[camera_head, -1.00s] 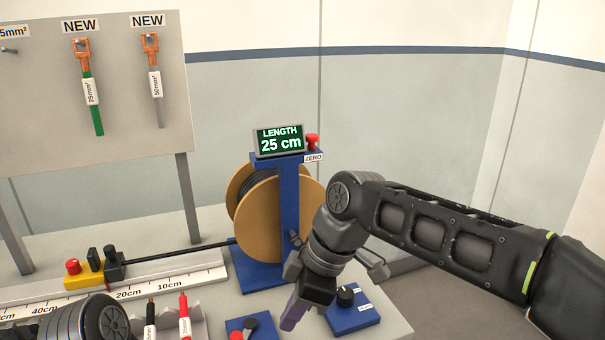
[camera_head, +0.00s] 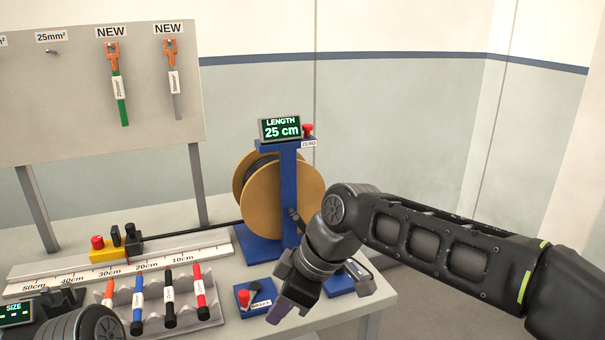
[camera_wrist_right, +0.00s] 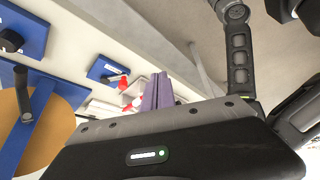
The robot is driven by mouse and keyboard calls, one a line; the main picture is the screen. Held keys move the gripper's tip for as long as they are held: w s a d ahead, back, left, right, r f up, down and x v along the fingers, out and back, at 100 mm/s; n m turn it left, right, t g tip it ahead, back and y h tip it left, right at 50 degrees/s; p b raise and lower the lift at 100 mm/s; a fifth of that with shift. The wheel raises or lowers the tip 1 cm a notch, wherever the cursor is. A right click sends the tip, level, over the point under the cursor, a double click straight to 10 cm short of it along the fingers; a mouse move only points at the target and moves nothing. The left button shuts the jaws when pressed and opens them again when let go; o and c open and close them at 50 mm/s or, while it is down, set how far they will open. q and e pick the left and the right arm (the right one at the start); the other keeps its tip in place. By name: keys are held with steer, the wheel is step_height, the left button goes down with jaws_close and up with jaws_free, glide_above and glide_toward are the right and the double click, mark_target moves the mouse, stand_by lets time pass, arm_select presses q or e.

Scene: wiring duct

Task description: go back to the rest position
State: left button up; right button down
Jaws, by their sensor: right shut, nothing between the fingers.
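My right gripper (camera_head: 283,308) is shut and empty, its purple fingers pointing down near the front right edge of the table in the head view. The fingers (camera_wrist_right: 158,92) also show pressed together in the right wrist view. My right arm comes in from the right and hides part of a blue block behind the gripper. My left arm shows only as a dark rounded part at the bottom left, and its gripper is out of view.
A cable reel (camera_head: 262,194) on a blue stand has a display (camera_head: 281,129) reading 25 cm. A ruler rail (camera_head: 185,248), a rack of pens (camera_head: 190,318) and a small blue box (camera_head: 255,298) lie on the table. A pegboard (camera_head: 70,100) stands behind.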

steer(key=w+a+f+m+t+y, duration=0.1)
steer(key=w+a+f+m+t, duration=0.25)
steer(key=f, duration=0.55)
steer(key=s+d+f+m, duration=0.1)
steer(key=d+f+m, duration=0.25)
steer(key=f, duration=0.55)
steer(key=d+f+m, duration=0.2)
steer(key=f+m, duration=0.3)
steer(key=f, duration=0.4)
steer(key=s+d+f+m+g+h, duration=0.1)
steer(key=s+d+f, duration=0.3)
steer(key=s+f, duration=0.5)
steer(key=s+d+f+m+g+h, duration=0.1)
steer(key=s+d+f+m+g, duration=0.2)
steer(key=s+f, duration=0.6)
steer(key=s+d+m, duration=0.1)
steer(key=s+d, duration=0.1)
steer(key=s, duration=0.2)
steer(key=shift+d+f, duration=0.2)
steer(key=shift+f, duration=0.05)
